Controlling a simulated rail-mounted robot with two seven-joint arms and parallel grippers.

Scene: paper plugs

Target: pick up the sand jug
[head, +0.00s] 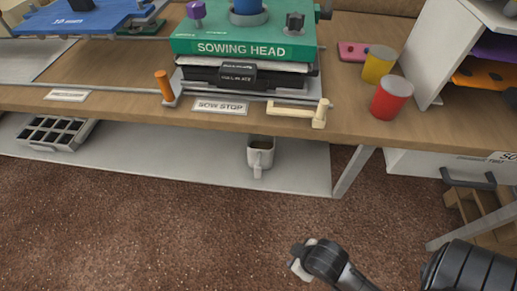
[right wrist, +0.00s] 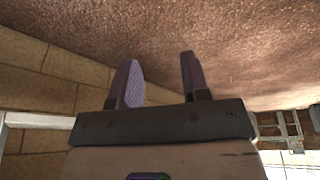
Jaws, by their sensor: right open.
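A pale grey jug (head: 261,154) with brownish contents stands upright on the low white shelf under the bench, its handle toward me. It is the only jug-like thing I see. My right gripper (head: 300,263) is in front of the bench over the brown carpet, lower and to the right of the jug in the head view, well apart from it. In the right wrist view the right gripper (right wrist: 160,82) has two spread fingers with nothing between them, facing carpet and a brick wall. The jug does not show in that view. My left gripper is not in view.
The wooden bench top (head: 120,103) overhangs the shelf (head: 210,165), with a bench leg (head: 353,171) right of the jug. A grey cell tray (head: 52,133) sits at the shelf's left. A red cup (head: 391,98) and a cream lever (head: 300,111) are above. The shelf around the jug is clear.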

